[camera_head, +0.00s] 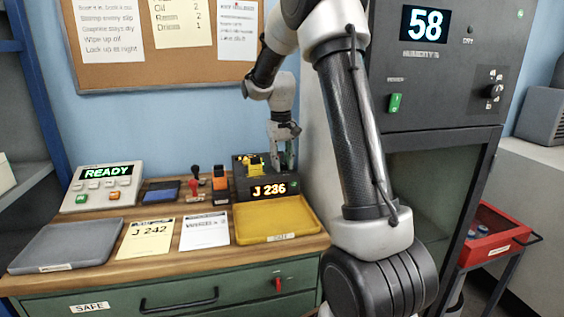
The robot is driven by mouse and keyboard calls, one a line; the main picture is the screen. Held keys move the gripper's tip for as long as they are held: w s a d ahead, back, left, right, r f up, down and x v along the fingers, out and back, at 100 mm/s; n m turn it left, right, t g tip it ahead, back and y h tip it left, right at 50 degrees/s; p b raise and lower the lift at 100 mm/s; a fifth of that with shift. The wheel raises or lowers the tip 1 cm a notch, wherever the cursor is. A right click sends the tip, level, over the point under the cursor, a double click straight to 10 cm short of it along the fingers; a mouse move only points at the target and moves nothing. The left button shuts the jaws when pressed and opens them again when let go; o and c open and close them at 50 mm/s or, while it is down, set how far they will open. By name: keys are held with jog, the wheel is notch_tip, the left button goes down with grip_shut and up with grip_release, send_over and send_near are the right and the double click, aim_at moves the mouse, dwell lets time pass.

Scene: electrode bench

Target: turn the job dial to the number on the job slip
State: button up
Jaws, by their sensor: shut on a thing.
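The job slip (148,238) is a yellow sheet lying on the wooden bench top, and it reads J 242. The dark job box (239,191) stands at the back right of the bench, and its orange display (269,190) reads J 236. My gripper (288,164) reaches down to the right part of the box top, pointing downward. It is shut on the job dial, which its fingers mostly hide. A small yellow part shows on the box top left of the gripper.
A yellow tray (242,230) lies in front of the box. An orange and black device (221,187), red-handled stamps (194,183) and a dark pad (160,192) stand to the left. A READY panel (72,201) and a grey tray (45,257) are farther left. A dark cabinet (440,100) showing 58 stands right.

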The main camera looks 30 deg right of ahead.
jog(key=shift+n, duration=1.2)
jog(key=o, duration=1.1)
jog(key=shift+c, duration=0.2)
notch_tip(320, 180, up, 12)
jog(key=shift+a, duration=0.15)
